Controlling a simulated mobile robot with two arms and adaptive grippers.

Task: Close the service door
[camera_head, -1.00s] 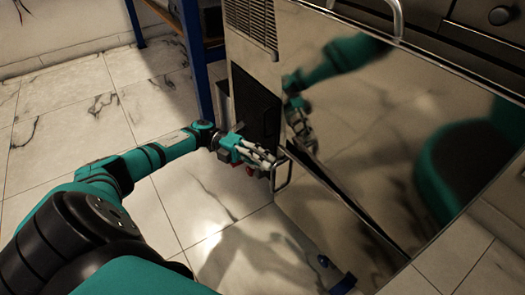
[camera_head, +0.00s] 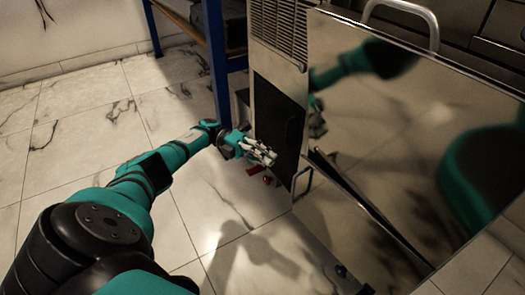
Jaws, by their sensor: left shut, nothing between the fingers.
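A pale metal cabinet with a vent grille (camera_head: 281,27) and a dark rectangular panel (camera_head: 278,124) stands right of centre. A thin metal bar handle (camera_head: 302,182) sits low beside the dark panel. A large shiny metal panel (camera_head: 400,130) fills the right side and mirrors my arms. I cannot tell for certain which panel is the service door. My left gripper (camera_head: 268,157) is shut and empty, left of the bar handle and apart from it in the picture, overlapping the dark panel's edge. My right gripper is not directly in view.
A blue-framed rack (camera_head: 217,65) with a wooden shelf stands behind the cabinet. Small red parts (camera_head: 262,175) show below my left gripper. A large arched handle (camera_head: 405,12) is at the top right. The marble-tiled floor (camera_head: 100,125) at left is clear.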

